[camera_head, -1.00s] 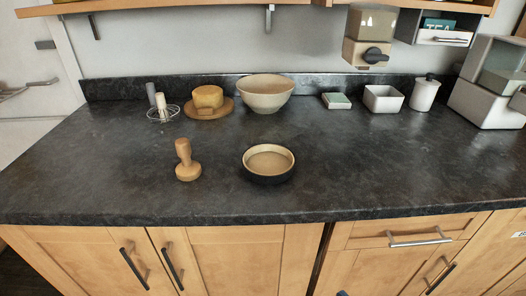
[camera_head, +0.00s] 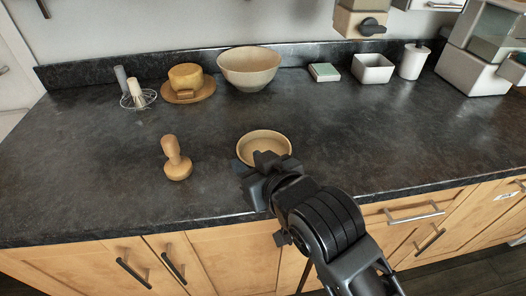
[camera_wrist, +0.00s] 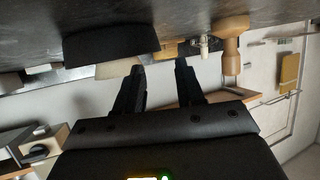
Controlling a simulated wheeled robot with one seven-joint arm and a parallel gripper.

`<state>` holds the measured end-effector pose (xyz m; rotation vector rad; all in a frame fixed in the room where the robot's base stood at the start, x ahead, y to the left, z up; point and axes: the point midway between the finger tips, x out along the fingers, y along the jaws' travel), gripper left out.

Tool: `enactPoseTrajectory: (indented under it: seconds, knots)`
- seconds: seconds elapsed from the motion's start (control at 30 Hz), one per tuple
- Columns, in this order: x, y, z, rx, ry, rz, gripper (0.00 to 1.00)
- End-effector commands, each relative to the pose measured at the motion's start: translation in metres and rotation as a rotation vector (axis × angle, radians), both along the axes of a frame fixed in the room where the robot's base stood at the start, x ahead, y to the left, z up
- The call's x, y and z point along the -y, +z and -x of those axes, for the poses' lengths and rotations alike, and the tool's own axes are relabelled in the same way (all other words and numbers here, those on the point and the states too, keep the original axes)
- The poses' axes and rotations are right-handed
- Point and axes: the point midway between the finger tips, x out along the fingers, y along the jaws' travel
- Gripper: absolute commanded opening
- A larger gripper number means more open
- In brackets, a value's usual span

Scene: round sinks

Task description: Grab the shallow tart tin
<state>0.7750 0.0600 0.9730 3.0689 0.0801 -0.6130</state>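The shallow tart tin (camera_head: 268,141), a round dish with a tan inside and dark outer wall, sits upright on the dark counter. My gripper (camera_head: 252,164) is at its near side, low over the counter, and hides part of its front wall. In the wrist view, which is upside down, the tin's dark wall (camera_wrist: 110,44) fills the upper left. The two fingers (camera_wrist: 159,66) are apart with nothing held between them. The left finger lines up with the tin's wall and the right one lies clear of it. I cannot tell whether they touch the tin.
A wooden tamper (camera_head: 175,160) stands left of the tin. Behind are a whisk (camera_head: 137,97), a cheese-like block on a round board (camera_head: 186,80), a large bowl (camera_head: 250,66), a small green-topped box (camera_head: 324,72), a white square dish (camera_head: 373,70) and a canister (camera_head: 413,62). Counter right of the tin is clear.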

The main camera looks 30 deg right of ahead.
Motion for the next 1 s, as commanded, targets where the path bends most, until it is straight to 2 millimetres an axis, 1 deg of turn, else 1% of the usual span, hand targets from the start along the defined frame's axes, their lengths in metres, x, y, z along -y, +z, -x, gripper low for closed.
enactPoseTrajectory:
  seconds: [0.2, 0.33, 0.47, 0.67, 1.0]
  knots:
    - [-0.001, -0.017, -0.024, -0.001, 0.0, 0.0, 0.38]
    - [-0.001, -0.023, -0.038, 0.001, 0.0, -0.001, 0.38]
    - [-0.002, -0.026, -0.044, 0.001, 0.0, -0.001, 0.38]
    - [-0.002, -0.026, -0.043, 0.001, 0.0, -0.001, 0.37]
    - [-0.002, -0.026, -0.043, 0.001, 0.001, -0.001, 0.04]
